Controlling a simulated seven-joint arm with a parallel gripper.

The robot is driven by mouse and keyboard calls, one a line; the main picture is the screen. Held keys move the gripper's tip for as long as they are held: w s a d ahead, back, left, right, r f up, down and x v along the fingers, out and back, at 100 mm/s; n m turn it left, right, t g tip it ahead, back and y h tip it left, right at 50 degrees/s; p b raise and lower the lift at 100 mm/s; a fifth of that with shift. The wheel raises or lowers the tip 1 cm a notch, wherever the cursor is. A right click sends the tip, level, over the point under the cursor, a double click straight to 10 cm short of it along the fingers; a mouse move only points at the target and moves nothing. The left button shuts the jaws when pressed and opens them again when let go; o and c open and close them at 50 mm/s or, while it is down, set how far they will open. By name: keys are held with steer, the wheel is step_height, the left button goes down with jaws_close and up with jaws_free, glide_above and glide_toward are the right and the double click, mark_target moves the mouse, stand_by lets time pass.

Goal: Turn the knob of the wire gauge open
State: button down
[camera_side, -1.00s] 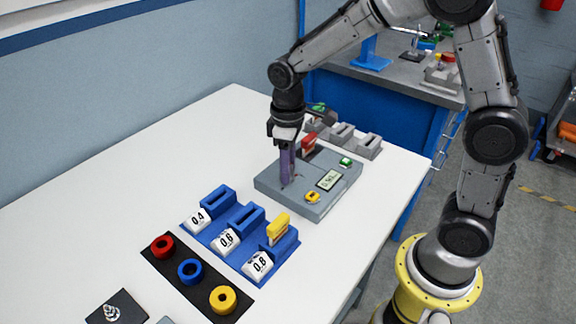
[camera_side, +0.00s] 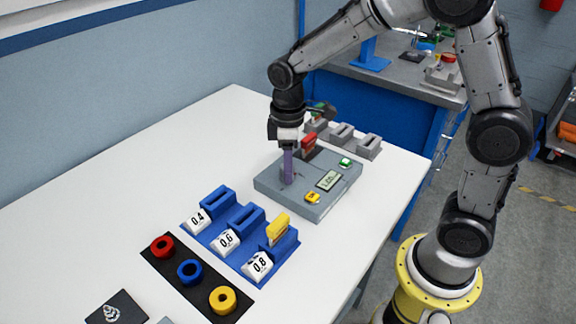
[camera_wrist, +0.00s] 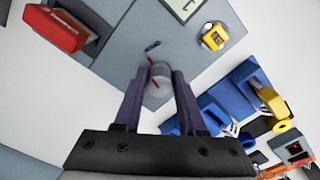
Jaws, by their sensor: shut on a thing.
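The wire gauge (camera_side: 322,205) is a grey box on the white table with a small display (camera_side: 329,180) and a yellow part (camera_side: 312,197) on its top. My gripper (camera_side: 287,182) points straight down over the left part of the gauge. In the wrist view its two purple fingers are shut on a grey round knob (camera_wrist: 160,77) with a red mark on its top. In the side view the fingers hide most of the knob.
A blue rack (camera_side: 240,238) marked 0.4, 0.6, 0.8 holds a yellow block. A black mat (camera_side: 168,262) carries red, blue and yellow rings.

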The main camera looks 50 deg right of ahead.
steer(key=shift+c, duration=2.4)
jaws_free()
steer(key=shift+r, duration=0.1)
step_height(320, 180, up, 14)
steer(key=s+d+r+m+t, duration=0.25)
steer(key=s+r, duration=0.25)
steer(key=s, duration=0.6)
steer(key=s+f+m+t, duration=0.3)
steer(key=s+f+m, duration=0.2)
steer(key=s+f, duration=0.2)
steer(key=shift+s+d+f, duration=0.15)
steer(key=shift+s+f, duration=0.15)
steer(key=shift+s, duration=0.65)
